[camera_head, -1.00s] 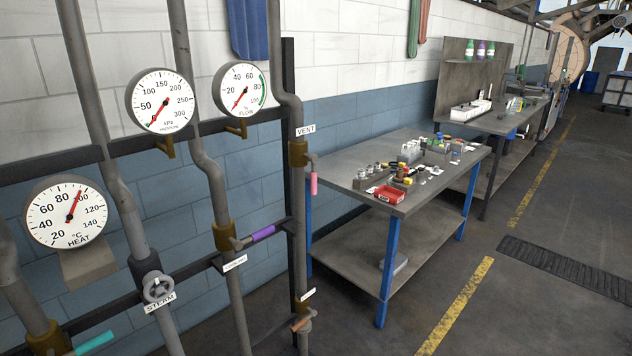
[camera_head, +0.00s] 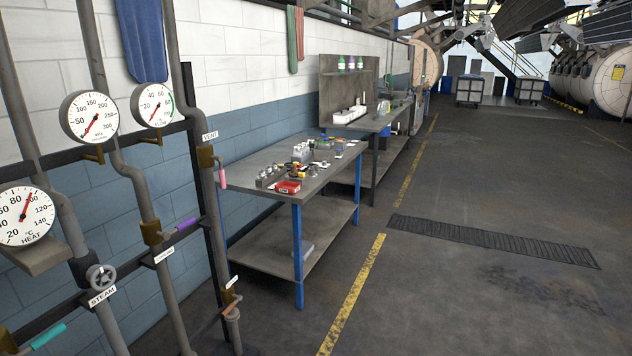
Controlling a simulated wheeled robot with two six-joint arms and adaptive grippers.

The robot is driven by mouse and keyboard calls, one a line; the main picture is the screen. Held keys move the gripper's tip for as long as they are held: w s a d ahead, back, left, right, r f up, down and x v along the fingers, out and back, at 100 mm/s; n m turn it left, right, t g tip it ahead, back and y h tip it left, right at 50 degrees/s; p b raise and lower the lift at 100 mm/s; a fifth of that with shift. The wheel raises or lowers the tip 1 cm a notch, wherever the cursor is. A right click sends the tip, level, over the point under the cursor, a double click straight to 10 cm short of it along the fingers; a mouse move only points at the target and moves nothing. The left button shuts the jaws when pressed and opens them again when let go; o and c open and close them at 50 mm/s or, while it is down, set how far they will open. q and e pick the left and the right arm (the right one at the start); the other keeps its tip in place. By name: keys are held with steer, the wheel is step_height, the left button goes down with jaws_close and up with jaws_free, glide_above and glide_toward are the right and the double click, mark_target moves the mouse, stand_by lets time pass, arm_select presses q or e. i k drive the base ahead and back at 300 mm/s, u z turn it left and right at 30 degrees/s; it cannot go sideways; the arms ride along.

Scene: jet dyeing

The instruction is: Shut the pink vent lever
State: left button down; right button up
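The pink vent lever (camera_head: 222,178) hangs pointing down from a brass valve (camera_head: 205,157) on the rightmost vertical pipe. A white VENT label (camera_head: 210,135) sits just above the valve. The lever is left of the near workbench, close to its left end. Neither of my grippers shows in the head view.
Beside it are a purple lever (camera_head: 186,225), a STEAM handwheel (camera_head: 100,276), a teal lever (camera_head: 48,337) and several gauges, including the HEAT gauge (camera_head: 24,215). A workbench (camera_head: 257,165) with small items stands right of the pipes. The floor (camera_head: 480,310) at right is mostly clear.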

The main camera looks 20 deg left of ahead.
mark_target(219, 158)
steer(key=u, duration=0.5)
steer(key=k, duration=0.1)
steer(key=z, duration=0.55)
steer(key=i, duration=1.35)
steer(key=u, duration=1.5)
steer(key=i, duration=0.75)
steer(key=u, duration=0.9)
